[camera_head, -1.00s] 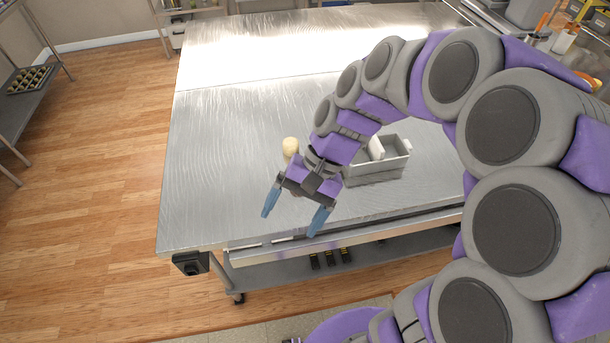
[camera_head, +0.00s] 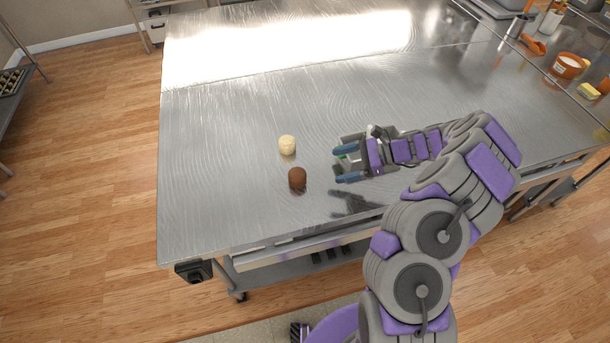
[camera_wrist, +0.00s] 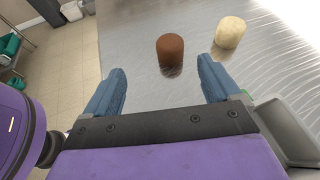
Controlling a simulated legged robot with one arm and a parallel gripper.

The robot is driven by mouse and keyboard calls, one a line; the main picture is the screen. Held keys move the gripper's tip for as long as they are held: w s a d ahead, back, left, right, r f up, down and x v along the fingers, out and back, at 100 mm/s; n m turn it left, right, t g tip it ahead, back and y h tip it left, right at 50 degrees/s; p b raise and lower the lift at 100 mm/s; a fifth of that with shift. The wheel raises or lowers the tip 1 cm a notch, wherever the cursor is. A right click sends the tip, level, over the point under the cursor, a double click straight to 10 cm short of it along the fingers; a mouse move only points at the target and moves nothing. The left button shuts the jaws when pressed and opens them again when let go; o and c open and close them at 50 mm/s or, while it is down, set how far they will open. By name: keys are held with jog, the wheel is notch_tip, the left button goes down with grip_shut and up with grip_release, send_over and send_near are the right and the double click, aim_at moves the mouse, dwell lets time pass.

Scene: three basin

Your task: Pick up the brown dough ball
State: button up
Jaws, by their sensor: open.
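The brown dough ball (camera_head: 297,178) lies on the metal table (camera_head: 225,190), near its front edge. A pale dough ball (camera_head: 287,145) lies just behind it. My gripper (camera_head: 345,164) is open to the right of both, apart from them, with its blue fingers pointing left. In the wrist view the brown dough ball (camera_wrist: 171,52) is ahead of the gap between my open fingers (camera_wrist: 160,88), and the pale ball (camera_wrist: 230,32) is farther right. Nothing is between the fingers.
An orange tub (camera_head: 568,66) stands at the far right. The table's left part is clear.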

jog(key=d+f, duration=0.1)
jog(key=d+f+m+t, duration=0.1)
jog(key=shift+w+d+f, duration=0.2)
jog(key=shift+w+d, duration=0.1)
jog(key=shift+f+m, duration=0.25)
jog(key=shift+m, duration=0.05)
jog(key=b, duration=0.2)
send_near(297, 176)
jog(key=a+f, duration=0.1)
jog(key=f, duration=0.1)
jog(key=w+a+f, duration=0.1)
jog(key=a+f, duration=0.1)
jog(key=shift+w+a+f, duration=0.1)
jog(key=shift+w+a, duration=0.1)
jog(key=shift+a, duration=0.15)
jog(key=shift+r+b+x, duration=0.1)
jog(key=shift+b+x, duration=0.25)
jog(key=shift+x, duration=1.1)
jog(key=shift+r+b+x, duration=0.15)
jog(key=shift+b+x, duration=0.2)
jog(key=shift+x, duration=1.1)
jog(key=c, duration=1.1)
